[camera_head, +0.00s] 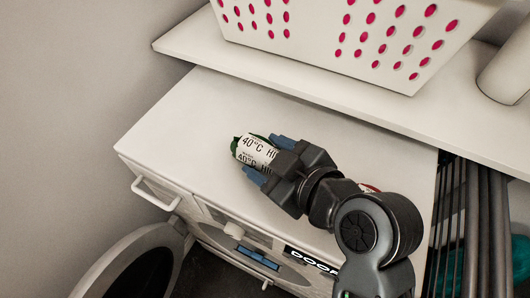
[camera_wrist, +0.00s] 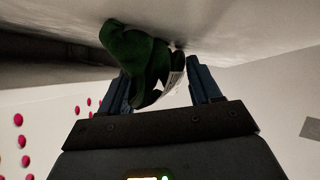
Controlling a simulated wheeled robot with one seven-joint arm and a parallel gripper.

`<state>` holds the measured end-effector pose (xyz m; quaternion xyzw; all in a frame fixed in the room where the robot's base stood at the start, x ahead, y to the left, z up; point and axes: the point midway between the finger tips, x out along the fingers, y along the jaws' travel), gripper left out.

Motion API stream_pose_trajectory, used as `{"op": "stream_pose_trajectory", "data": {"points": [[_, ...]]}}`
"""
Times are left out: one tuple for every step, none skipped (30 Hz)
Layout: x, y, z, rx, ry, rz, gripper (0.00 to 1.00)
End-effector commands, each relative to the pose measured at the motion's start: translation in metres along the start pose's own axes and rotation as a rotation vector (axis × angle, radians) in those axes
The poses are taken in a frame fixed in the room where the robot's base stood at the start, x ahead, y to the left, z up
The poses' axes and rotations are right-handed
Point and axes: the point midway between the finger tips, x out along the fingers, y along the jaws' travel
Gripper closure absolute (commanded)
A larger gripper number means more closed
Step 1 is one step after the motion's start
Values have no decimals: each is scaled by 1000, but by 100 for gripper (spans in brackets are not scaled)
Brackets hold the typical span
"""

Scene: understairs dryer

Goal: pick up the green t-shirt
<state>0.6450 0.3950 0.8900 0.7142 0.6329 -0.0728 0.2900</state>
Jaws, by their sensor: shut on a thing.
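The green t-shirt is a small crumpled bundle that shows dark green in the wrist view (camera_wrist: 128,48). In the head view only a sliver of green (camera_head: 235,145) shows around a white label printed "40°C". My gripper (camera_head: 266,157) is shut on this bundle, with one blue finger on each side of it. In the wrist view the fingers (camera_wrist: 162,85) flank the cloth and the white label. The bundle is at or just above the white dryer top (camera_head: 190,120); I cannot tell whether it touches.
A white basket with pink-red holes (camera_head: 340,35) stands on a shelf (camera_head: 300,85) behind the dryer top. A round dryer door (camera_head: 135,265) hangs open at lower left. Grey upright bars (camera_head: 470,230) stand at right. The left part of the top is clear.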

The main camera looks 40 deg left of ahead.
Motion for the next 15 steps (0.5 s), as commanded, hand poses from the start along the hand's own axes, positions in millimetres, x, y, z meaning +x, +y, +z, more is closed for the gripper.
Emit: {"op": "stream_pose_trajectory", "data": {"points": [[0, 0, 0, 0, 1, 0, 70], [0, 0, 0, 0, 1, 0, 70], [0, 0, -1, 0, 1, 1, 70], [-1, 1, -1, -1, 1, 1, 70], [-1, 1, -2, -1, 1, 1, 70], [-2, 2, -4, -2, 2, 1, 70], [-2, 2, -5, -2, 2, 2, 70], [-3, 3, -7, -2, 2, 2, 70], [-5, 4, -10, -2, 2, 1, 70], [-6, 5, -12, -2, 2, 2, 70], [-8, 7, -16, -3, 3, 3, 70], [-12, 9, -21, -4, 3, 4, 70], [-14, 11, -25, -4, 3, 4, 70], [-17, 13, -30, -3, 4, 5, 70], [-21, 16, -37, -5, 4, 5, 70]]}}
